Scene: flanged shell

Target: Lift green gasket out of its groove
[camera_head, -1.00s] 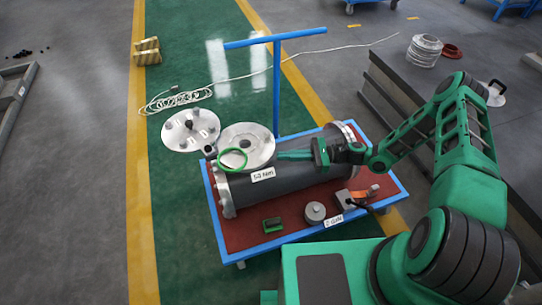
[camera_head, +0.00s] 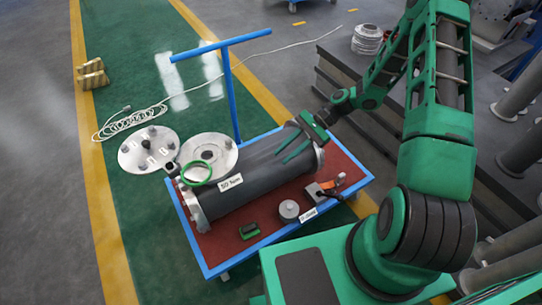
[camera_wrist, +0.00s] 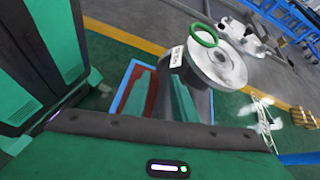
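The green gasket (camera_head: 197,173) is a thin ring near the left end of the dark grey cylindrical shell (camera_head: 262,172), overlapping a pale round flange plate (camera_head: 222,152). The ring also shows in the wrist view (camera_wrist: 193,37) in front of the pale disc. I cannot tell whether it sits in a groove. My gripper (camera_head: 283,155) is over the right part of the shell, to the right of the ring and apart from it. Its two green fingers are spread with nothing between them.
The shell lies on a blue-framed cart (camera_head: 205,262) with a red top and an upright blue handle (camera_head: 232,95). A studded disc (camera_head: 146,147) lies left of the cart. A green block (camera_head: 249,231), a grey cylinder (camera_head: 289,210) and an orange-topped clamp (camera_head: 325,190) sit in front of the shell.

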